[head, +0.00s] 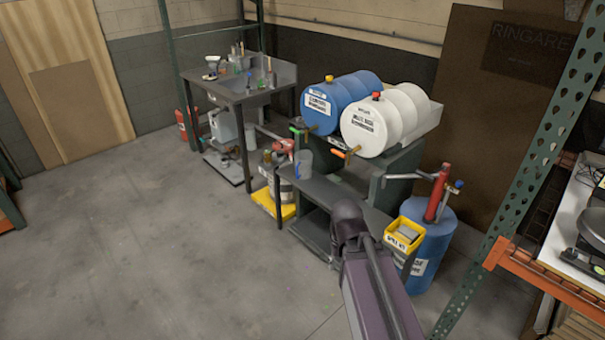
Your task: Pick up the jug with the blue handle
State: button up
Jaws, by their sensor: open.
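A small translucent grey jug (306,162) stands upright at the left end of the dark bench under the drums. A thin blue strip on its left side looks like its handle. My arm rises from the bottom of the head view and ends in a dark rounded joint in front of the bench, to the right of and nearer than the jug. I cannot make out my gripper's fingers; they are hidden behind the arm or out of sight. Nothing is seen touching the jug.
A blue drum (339,103) and a white drum (383,124) lie above the bench, with taps near the jug. A yellow bin (404,236) sits at the bench's right end. The floor at left is clear.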

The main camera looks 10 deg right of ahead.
aim_at(302, 167)
jog(key=u, duration=0.8)
jog(key=i, duration=1.05)
jog(key=u, duration=0.6)
jog(key=i, duration=1.5)
jog(key=z, duration=1.05)
jog(key=i, duration=0.75)
jog(key=z, duration=0.45)
